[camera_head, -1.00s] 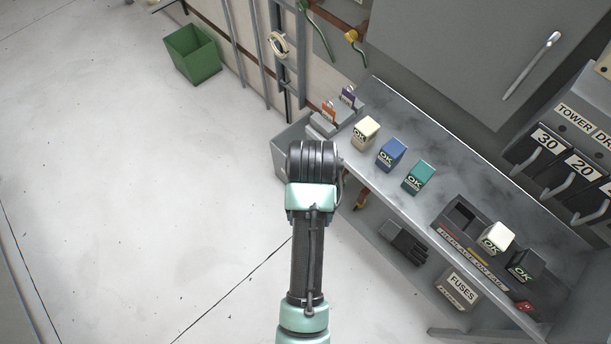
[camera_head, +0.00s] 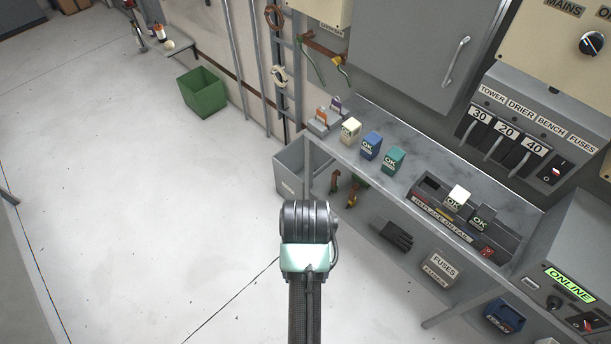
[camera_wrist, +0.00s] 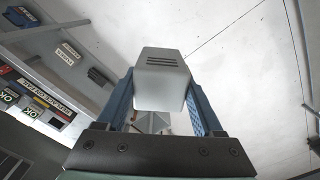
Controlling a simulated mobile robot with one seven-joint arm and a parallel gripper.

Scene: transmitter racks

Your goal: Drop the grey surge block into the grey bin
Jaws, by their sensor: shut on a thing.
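The grey surge block (camera_wrist: 163,68) shows in the wrist view, pale grey with dark slots on one face. My gripper (camera_wrist: 160,88) is shut on it, with a blue finger on each side. In the head view the fingers and the block are hidden by my own arm. The grey bin (camera_head: 289,175) stands on the floor at the left end of the bench in the head view.
The grey bench (camera_head: 400,125) carries cream (camera_head: 350,130), blue (camera_head: 371,145) and teal (camera_head: 393,160) blocks, and a dark socket tray (camera_head: 430,206). A green bin (camera_head: 202,93) stands by the wall at upper left. The floor at left is clear.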

